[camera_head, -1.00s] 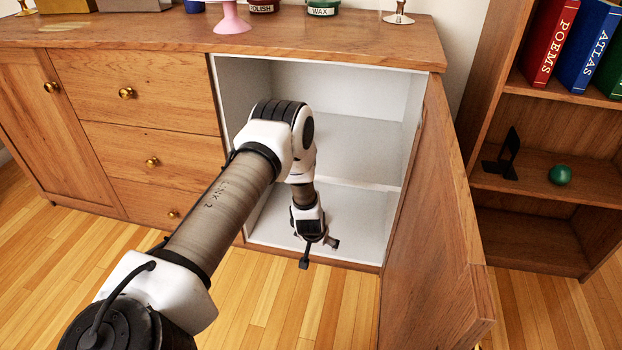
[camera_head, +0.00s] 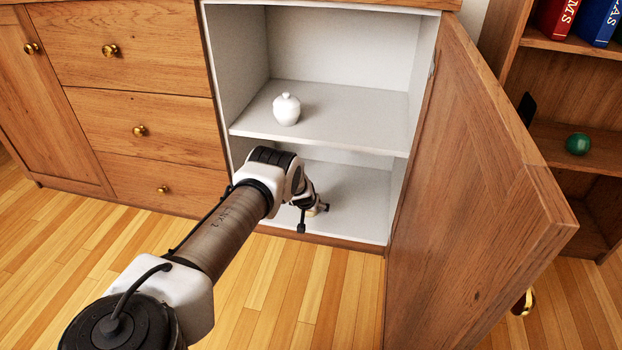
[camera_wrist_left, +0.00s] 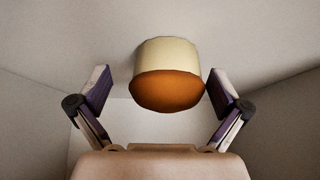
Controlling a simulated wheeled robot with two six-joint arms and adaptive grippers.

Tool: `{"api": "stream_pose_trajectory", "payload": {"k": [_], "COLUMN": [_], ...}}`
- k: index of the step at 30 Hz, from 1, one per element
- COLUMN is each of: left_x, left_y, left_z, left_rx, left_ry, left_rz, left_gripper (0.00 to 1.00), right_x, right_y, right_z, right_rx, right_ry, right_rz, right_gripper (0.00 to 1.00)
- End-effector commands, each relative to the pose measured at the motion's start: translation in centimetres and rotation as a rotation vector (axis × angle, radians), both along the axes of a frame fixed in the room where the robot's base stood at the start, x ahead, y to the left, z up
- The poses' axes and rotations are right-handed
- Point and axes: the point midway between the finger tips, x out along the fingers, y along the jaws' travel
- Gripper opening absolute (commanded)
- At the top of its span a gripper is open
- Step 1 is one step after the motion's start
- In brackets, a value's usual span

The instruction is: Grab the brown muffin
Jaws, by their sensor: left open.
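The brown muffin (camera_wrist_left: 167,82) shows in the left wrist view, with a pale cream wrapper and a brown top. It lies ahead of my left gripper (camera_wrist_left: 160,88), between the lines of its two spread fingers. The gripper is open. The right finger is very close to the muffin's edge; I cannot tell whether they touch. In the head view my left gripper (camera_head: 313,212) is low inside the cabinet's bottom compartment, and the muffin cannot be made out clearly there. My right gripper is not in view.
A white lidded jar (camera_head: 286,109) stands on the cabinet's middle shelf (camera_head: 350,120), above my left arm. The open wooden door (camera_head: 470,190) stands to the right of the opening. Drawers (camera_head: 140,130) are on the left. A bookcase (camera_head: 570,100) with a green ball (camera_head: 577,144) is beyond the door.

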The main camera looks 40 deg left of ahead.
Motion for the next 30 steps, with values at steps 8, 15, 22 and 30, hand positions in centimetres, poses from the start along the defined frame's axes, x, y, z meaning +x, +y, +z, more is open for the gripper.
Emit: {"api": "stream_pose_trajectory", "payload": {"k": [8, 15, 22, 30], "left_x": [0.0, 0.0, 0.0, 0.1], "left_y": [0.0, 0.0, 0.0, 0.0], "left_z": [-0.3, -0.3, -0.3, 1.6], "left_rx": [-0.002, -0.001, -0.001, -0.001], "left_ry": [0.001, 0.001, 0.001, 0.001], "left_rz": [0.0, 0.001, 0.001, 0.001], "left_gripper": [1.0, 0.4, 0.4, 0.4], "right_x": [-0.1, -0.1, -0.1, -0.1], "right_y": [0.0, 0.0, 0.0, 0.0], "right_z": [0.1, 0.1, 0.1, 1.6], "right_rx": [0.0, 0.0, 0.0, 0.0], "right_ry": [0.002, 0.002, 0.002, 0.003], "right_rz": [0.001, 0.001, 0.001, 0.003], "right_gripper": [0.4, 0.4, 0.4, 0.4]}}
